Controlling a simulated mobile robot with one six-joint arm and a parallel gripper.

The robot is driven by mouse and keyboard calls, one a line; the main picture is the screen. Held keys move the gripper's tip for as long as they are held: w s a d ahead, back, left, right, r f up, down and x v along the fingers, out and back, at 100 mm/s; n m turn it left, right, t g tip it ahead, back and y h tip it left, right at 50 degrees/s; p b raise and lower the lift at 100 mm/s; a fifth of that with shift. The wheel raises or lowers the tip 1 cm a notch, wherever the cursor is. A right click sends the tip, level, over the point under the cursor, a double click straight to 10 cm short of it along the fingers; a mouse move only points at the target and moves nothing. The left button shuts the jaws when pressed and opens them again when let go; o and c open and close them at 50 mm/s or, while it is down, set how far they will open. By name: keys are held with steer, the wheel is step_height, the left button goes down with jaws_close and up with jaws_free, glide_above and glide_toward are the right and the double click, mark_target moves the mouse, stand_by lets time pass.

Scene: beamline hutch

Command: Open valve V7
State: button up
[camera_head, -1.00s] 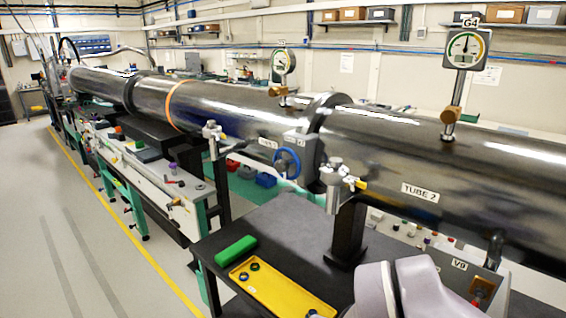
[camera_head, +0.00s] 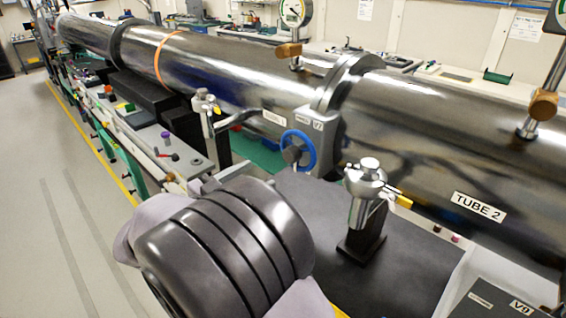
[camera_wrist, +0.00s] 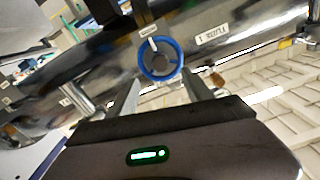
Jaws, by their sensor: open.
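The blue handwheel (camera_head: 314,150) of valve V7 is mounted on the grey valve body at the flange between the two large steel tubes, with a V7 label (camera_head: 318,124) beside it. In the wrist view the handwheel (camera_wrist: 142,62) faces me, upper middle, with a pale spoke or handle pointing up. My gripper (camera_wrist: 160,82) is open and empty. Its two fingers point toward the wheel, one on each side of its lower part in the picture. They appear short of the rim; exact distance is hard to tell. In the head view my arm hides the gripper.
A silver fitting on a black post (camera_head: 366,195) stands right of the wheel on the dark table (camera_head: 410,260). Another silver fitting (camera_head: 205,108) stands left. The TUBE 2 pipe (camera_head: 470,160) runs right. A V9 panel (camera_head: 500,300) sits lower right.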

mark_target(287, 159)
steer(key=b+x, duration=0.1)
steer(key=x, duration=0.8)
steer(key=shift+w+d, duration=0.15)
steer(key=shift+w, duration=0.05)
jaws_close()
